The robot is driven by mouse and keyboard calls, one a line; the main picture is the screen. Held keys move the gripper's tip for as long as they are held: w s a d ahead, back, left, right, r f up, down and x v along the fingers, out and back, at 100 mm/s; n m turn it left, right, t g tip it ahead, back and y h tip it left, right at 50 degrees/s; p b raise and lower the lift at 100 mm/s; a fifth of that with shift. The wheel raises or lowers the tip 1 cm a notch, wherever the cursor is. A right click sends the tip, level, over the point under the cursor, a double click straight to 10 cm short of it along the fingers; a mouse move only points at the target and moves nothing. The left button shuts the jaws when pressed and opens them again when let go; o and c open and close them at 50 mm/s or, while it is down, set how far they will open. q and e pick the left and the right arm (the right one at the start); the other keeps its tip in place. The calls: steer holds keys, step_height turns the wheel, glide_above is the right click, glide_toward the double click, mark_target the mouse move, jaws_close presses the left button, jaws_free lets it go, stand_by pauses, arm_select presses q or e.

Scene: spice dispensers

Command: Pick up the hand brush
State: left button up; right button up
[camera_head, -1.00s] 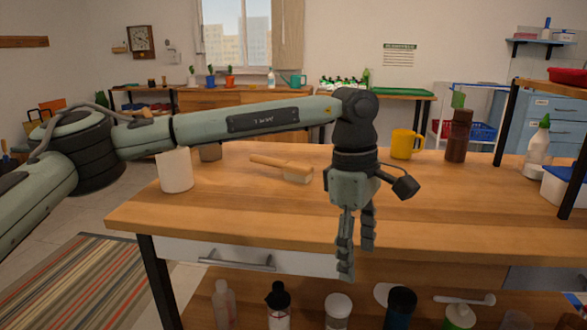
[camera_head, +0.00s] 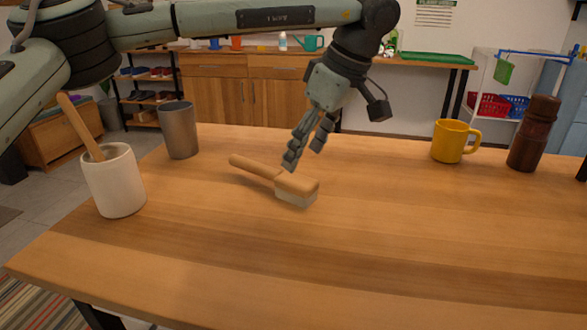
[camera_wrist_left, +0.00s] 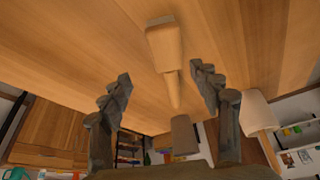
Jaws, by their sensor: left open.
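The hand brush (camera_head: 285,184) lies on the wooden table (camera_head: 330,260), with a light wooden handle pointing to the far left and pale bristles facing down. My left gripper (camera_head: 302,158) is open and empty, its fingers pointing down just above and behind the brush head in the head view. In the left wrist view the brush (camera_wrist_left: 166,55) lies beyond the fingertips (camera_wrist_left: 160,75), its handle pointing down between the two fingers. I cannot tell the exact height of the fingers over the brush. My right gripper is not in view.
A white crock (camera_head: 114,182) with a wooden-handled tool and a grey cup (camera_head: 178,131) stand left of the brush. A yellow mug (camera_head: 450,142) and a brown pepper mill (camera_head: 533,134) stand to the right. The table's front is clear.

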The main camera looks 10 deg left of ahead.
mark_target(289, 176)
arm_select(q)
steer(key=shift+a+f, duration=0.2)
steer(key=shift+f, duration=0.3)
steer(key=shift+s+a+f, duration=0.15)
steer(key=shift+a+f, duration=0.2)
steer(key=shift+f, duration=0.35)
steer(key=x, duration=0.4)
steer(key=shift+s+a, duration=0.2)
steer(key=shift+a, duration=0.2)
steer(key=shift+w+a+f, duration=0.1)
steer(key=shift+f, duration=0.25)
steer(key=c, duration=1.4)
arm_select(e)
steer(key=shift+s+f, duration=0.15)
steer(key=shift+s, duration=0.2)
arm_select(q)
steer(key=shift+r, duration=0.1)
